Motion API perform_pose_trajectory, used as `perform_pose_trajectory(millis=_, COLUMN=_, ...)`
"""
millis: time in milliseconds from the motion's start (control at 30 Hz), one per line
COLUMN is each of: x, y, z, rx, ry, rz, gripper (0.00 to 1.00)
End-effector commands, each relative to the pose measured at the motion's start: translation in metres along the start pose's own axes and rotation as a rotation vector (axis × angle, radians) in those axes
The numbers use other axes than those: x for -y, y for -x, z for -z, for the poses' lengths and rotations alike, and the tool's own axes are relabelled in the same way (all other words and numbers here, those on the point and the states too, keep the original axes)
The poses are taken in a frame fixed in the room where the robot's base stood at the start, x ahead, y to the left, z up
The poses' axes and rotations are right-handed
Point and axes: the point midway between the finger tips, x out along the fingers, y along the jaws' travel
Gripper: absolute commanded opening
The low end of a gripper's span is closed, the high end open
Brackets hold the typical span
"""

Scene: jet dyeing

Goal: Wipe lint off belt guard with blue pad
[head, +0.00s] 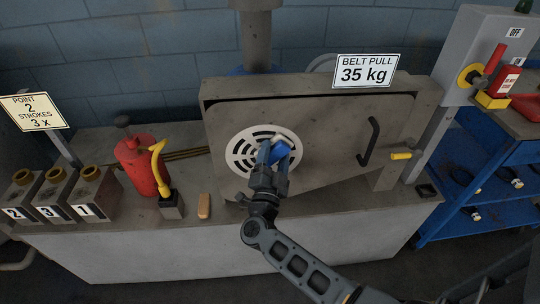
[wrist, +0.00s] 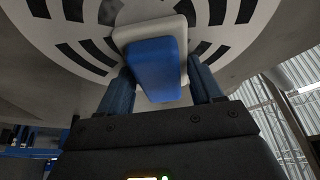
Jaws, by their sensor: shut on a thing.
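The belt guard (head: 330,150) is a large grey panel with a black handle (head: 370,142) on its right and a round white slotted vent (head: 239,153) on its left. The vent also shows overhead in the wrist view (wrist: 88,42). My gripper (head: 275,160) is shut on the blue pad (head: 281,151), in front of the vent's right part. In the wrist view the pad (wrist: 154,68) has a blue body and a pale face turned to the vent. It looks close to or touching the vent; I cannot tell which. I cannot make out lint on the guard.
A red oil can (head: 138,165) with a yellow spout stands left on the grey base, beside several numbered blocks (head: 52,194). A small tan block (head: 204,206) lies below the guard. A switch box (head: 484,60) with a red lever and a blue cart (head: 490,180) stand right.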

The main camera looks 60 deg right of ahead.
Motion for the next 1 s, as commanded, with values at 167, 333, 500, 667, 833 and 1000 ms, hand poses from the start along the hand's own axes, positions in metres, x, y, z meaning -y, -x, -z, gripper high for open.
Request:
perform_pose_trajectory(millis=167, x=-0.010, y=-0.006, z=0.011, rx=-0.006, ry=0.001, rz=-0.004, gripper=0.41)
perform_pose_trajectory(millis=333, x=-0.021, y=-0.011, z=0.020, rx=-0.007, ry=0.001, rz=-0.006, gripper=0.41)
perform_pose_trajectory(millis=500, x=-0.029, y=-0.015, z=0.028, rx=-0.010, ry=0.001, rz=-0.006, gripper=0.41)
perform_pose_trajectory(millis=667, x=-0.030, y=-0.017, z=0.029, rx=-0.011, ry=-0.001, rz=-0.006, gripper=0.41)
perform_pose_trajectory(millis=833, x=-0.030, y=-0.016, z=0.030, rx=-0.012, ry=-0.001, rz=-0.007, gripper=0.41)
perform_pose_trajectory(millis=1000, x=-0.029, y=-0.004, z=0.034, rx=-0.009, ry=0.000, rz=-0.006, gripper=0.41)
